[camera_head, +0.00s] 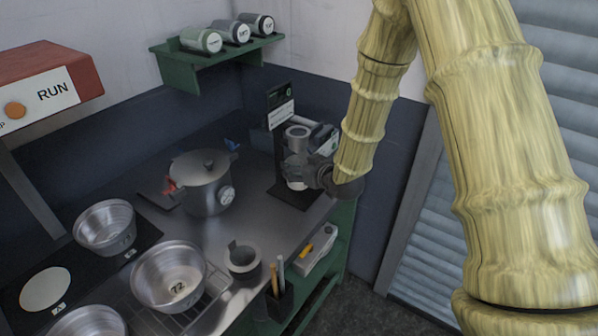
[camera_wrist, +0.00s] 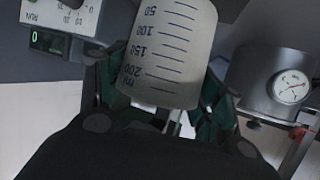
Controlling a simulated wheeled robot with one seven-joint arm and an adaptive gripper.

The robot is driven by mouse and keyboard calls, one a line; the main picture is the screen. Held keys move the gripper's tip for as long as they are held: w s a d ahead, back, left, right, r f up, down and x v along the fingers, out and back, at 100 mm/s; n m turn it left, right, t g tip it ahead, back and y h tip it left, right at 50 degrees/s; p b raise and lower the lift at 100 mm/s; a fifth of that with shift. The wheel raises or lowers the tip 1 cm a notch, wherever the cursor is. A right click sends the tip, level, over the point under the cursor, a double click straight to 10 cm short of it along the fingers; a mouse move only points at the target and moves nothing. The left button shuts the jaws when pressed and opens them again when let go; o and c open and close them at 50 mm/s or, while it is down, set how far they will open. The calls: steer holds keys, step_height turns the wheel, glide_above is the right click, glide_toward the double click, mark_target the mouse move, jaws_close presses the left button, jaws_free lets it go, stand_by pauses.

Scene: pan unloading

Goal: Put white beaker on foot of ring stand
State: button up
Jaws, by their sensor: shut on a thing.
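The white beaker (camera_wrist: 165,50) has dark graduation marks and fills the upper middle of the wrist view. My gripper (camera_wrist: 155,108) is shut on it, with the dark green fingers on either side. In the head view my gripper (camera_head: 308,172) is at the back right of the bench, and a small white part of the beaker (camera_head: 296,184) shows beneath it. A dark flat plate that looks like the ring stand's foot (camera_head: 288,196) lies below them. I cannot tell whether the beaker touches the foot.
A lidded pot (camera_head: 203,190) with a gauge stands left of my gripper. Metal pans (camera_head: 168,282) and a dark mug (camera_head: 242,260) stand nearer. The bench's right edge is close to the plate.

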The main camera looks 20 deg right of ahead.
steer(key=shift+f+p, duration=0.45)
steer(key=shift+f, duration=0.95)
steer(key=shift+f, duration=0.15)
steer(key=o, duration=1.1)
steer(key=b+v, duration=0.3)
steer(key=v, duration=0.9)
